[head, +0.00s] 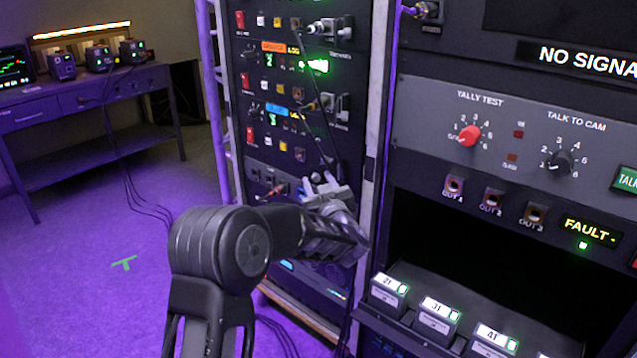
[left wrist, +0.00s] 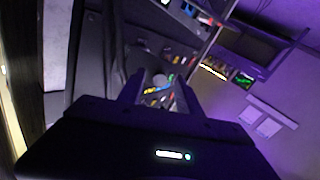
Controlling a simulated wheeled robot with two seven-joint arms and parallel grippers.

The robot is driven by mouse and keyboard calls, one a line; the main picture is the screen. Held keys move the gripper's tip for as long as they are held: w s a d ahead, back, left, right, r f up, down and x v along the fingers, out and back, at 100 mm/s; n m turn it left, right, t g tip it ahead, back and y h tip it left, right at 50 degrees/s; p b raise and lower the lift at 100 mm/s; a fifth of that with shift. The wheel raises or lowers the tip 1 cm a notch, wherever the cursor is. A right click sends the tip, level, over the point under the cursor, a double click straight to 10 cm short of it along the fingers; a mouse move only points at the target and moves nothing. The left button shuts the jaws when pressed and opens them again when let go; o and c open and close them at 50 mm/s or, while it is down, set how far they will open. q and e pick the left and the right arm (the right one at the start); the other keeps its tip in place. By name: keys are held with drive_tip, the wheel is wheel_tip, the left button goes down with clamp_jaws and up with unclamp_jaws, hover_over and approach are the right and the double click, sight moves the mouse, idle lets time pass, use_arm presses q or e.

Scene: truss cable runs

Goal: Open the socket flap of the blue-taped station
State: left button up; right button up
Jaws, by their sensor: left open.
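The blue-taped station is a row on the dark rack panel, marked by a blue tape label (head: 277,109). A red switch, yellow and white buttons and a small green display sit by the label. A grey socket fitting (head: 337,103) is at the row's right end; I cannot tell how its flap stands. My left gripper (head: 322,184) is below that row, in front of the lower panel, apart from the fitting. In the left wrist view the left gripper's fingers (left wrist: 160,92) are spread, with no held object visible between them. My right gripper is not in view.
An orange-taped row (head: 280,47) with a green-lit socket is above. Dark cables hang down the panel near my left gripper. A rack upright (head: 376,110) separates it from the tally panel (head: 515,130). A bench (head: 80,105) stands far left, with open floor before it.

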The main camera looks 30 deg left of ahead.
use_arm(q)
drive_tip(key=v, duration=0.7)
drive_tip(key=shift+s+d, duration=0.25)
drive_tip(key=shift+c, duration=0.2)
